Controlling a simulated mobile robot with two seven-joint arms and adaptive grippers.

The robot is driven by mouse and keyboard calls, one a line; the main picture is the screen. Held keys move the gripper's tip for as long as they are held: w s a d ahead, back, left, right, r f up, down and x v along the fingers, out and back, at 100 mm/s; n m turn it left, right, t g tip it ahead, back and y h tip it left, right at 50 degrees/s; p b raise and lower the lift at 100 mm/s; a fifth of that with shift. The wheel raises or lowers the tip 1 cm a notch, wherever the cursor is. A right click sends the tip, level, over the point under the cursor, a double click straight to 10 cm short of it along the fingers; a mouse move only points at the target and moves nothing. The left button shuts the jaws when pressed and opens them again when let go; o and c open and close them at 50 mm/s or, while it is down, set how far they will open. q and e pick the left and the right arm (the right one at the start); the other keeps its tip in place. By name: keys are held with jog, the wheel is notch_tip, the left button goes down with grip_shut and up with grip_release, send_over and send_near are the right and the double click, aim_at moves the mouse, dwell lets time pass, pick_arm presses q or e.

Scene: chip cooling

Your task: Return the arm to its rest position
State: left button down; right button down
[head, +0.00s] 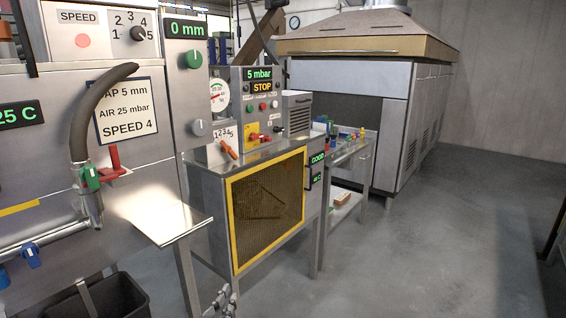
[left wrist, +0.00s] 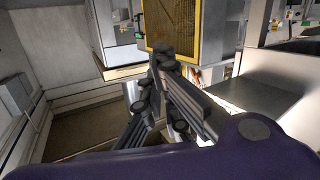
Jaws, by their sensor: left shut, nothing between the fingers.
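My left gripper (head: 224,297) shows only in part at the bottom edge of the head view, low in front of the metal cabinet and below its yellow-framed mesh panel (head: 266,206). In the left wrist view the left gripper (left wrist: 165,62) is shut and empty, its dark fingers meeting near the middle. The yellow-framed panel also shows in the left wrist view (left wrist: 207,33), beyond the fingertips. My right gripper is in neither view.
A metal shelf (head: 160,222) sticks out at the left, above a dark bin (head: 115,298). The control box reads 5 mbar (head: 258,74). A small bench (head: 350,150) and a large hooded machine (head: 350,75) stand behind. The floor (head: 440,240) at right is mostly clear.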

pick_arm(q)
jog(key=s+a+f+g, duration=0.2)
jog(key=s+f, duration=0.6)
jog(key=s, duration=0.3)
jog(key=s+a+f+g+y, duration=0.1)
jog(key=s+a+f+g, duration=0.1)
jog(key=s+f, duration=0.7)
jog(key=s+a+f+g+y, duration=0.1)
jog(key=s+f+g, duration=0.3)
jog(key=s+f, duration=0.5)
jog(key=s+a, duration=0.1)
jog(key=s, duration=0.5)
jog(key=shift+s+f+m, duration=0.2)
jog(key=shift+m, duration=0.1)
